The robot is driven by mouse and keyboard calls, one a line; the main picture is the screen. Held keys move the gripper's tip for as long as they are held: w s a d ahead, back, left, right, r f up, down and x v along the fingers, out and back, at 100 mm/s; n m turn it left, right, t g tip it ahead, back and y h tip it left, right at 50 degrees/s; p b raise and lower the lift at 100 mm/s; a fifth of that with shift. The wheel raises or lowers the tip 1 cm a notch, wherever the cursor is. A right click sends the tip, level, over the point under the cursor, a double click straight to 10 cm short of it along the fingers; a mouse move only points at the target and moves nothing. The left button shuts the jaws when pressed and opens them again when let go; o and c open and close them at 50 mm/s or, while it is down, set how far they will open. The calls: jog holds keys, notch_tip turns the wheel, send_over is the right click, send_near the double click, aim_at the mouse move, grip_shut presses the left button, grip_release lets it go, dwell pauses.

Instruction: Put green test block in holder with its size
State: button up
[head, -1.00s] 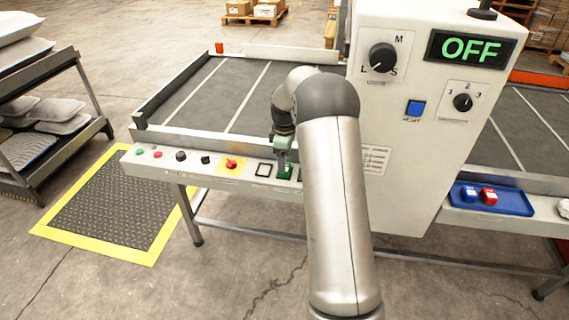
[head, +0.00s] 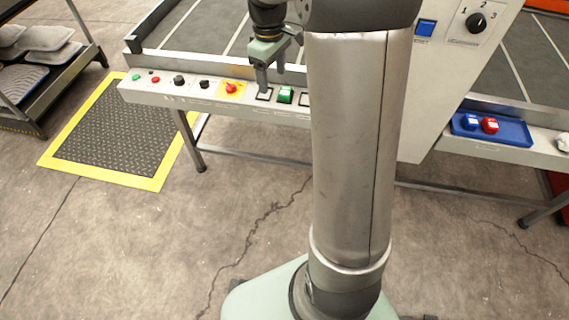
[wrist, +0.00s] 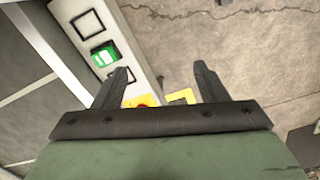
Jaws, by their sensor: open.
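The green test block (head: 286,95) stands on the front control ledge, at the middle one of the square-outlined holders. It also shows in the wrist view (wrist: 104,55), with a pale label on its top. The left holder (head: 264,94) is empty, and the right holder (head: 304,99) is partly hidden by my arm. My gripper (head: 262,82) is open and empty, left of the block near the left holder. In the wrist view my gripper's fingers (wrist: 161,70) are apart, and the block lies outside them to the upper left.
A blue tray (head: 515,132) on the right ledge holds a blue block (head: 470,122) and a red block (head: 490,125). Buttons and a red knob (head: 231,88) on yellow line the ledge left of the holders. A rack (head: 55,60) stands at far left.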

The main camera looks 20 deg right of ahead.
jog(key=s+a+f+m, duration=0.2)
jog(key=s+a+m, duration=0.1)
jog(key=s, duration=0.9)
jog(key=s+a+f+m, duration=0.2)
jog(key=s+a+m, duration=0.2)
jog(key=s, duration=0.9)
jog(key=shift+s+a, duration=0.25)
jog(key=shift+a, duration=0.6)
